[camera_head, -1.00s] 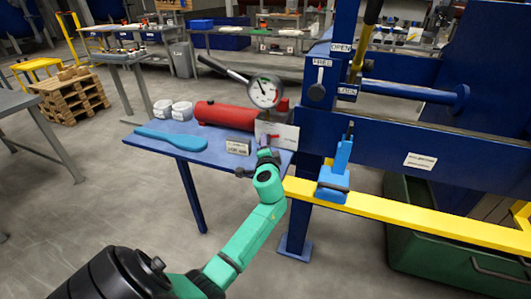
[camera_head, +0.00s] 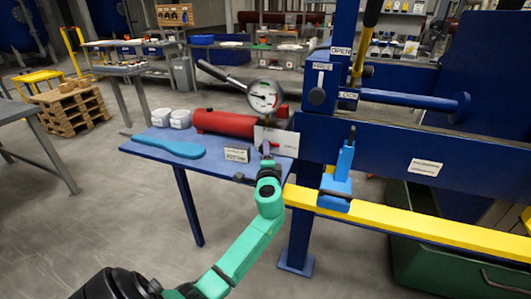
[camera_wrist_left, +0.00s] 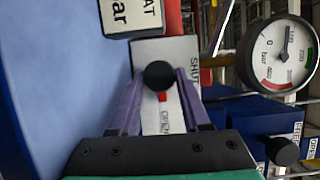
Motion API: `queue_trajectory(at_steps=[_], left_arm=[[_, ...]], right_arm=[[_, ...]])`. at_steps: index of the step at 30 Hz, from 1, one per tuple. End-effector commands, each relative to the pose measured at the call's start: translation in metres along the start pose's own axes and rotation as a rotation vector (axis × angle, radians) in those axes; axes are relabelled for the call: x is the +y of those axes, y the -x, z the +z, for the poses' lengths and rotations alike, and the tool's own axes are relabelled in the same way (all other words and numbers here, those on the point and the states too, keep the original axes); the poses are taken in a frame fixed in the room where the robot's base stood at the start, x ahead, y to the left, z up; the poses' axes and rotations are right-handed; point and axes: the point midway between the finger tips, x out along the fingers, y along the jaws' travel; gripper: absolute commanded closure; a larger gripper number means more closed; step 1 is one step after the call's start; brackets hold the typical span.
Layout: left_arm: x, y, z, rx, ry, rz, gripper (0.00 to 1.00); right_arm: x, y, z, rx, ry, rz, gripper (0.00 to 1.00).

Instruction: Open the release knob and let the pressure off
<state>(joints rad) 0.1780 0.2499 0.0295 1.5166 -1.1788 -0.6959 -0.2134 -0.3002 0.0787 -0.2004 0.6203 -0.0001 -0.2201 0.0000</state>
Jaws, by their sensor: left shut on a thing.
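The release knob (camera_wrist_left: 158,75) is a round black knob on a pale plate (camera_wrist_left: 178,48) marked SHUT and OPEN. A red mark shows just below the knob, on the side towards OPEN. My left gripper (camera_head: 267,157) reaches the plate on the blue side table; in the left wrist view its purple fingers (camera_wrist_left: 160,84) stand either side of the knob, shut on it. The knob is hidden in the head view. The pressure gauge (camera_head: 264,97) is a white dial with a dark needle; it also shows in the left wrist view (camera_wrist_left: 282,58). My right gripper is out of view.
A red cylinder (camera_head: 225,122), a long-handled blue tool (camera_head: 178,148), white cups (camera_head: 181,118) and a small sign (camera_head: 236,153) are on the blue table. The blue press frame with its yellow rail (camera_head: 410,231) stands close on the right. Open floor lies left.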

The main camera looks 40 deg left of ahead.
Motion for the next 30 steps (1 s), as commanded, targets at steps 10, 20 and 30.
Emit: queue_trajectory(at_steps=[10, 20, 30], left_arm=[[0.001, 0.000, -0.001, 0.001, -0.001, 0.002, 0.41], [0.002, 0.030, -0.001, 0.003, 0.001, 0.002, 0.41], [0.004, 0.100, -0.001, 0.003, 0.000, 0.004, 0.41]], right_arm=[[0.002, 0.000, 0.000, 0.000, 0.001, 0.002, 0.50], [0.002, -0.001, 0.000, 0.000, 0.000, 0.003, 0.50], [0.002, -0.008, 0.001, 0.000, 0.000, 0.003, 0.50]])
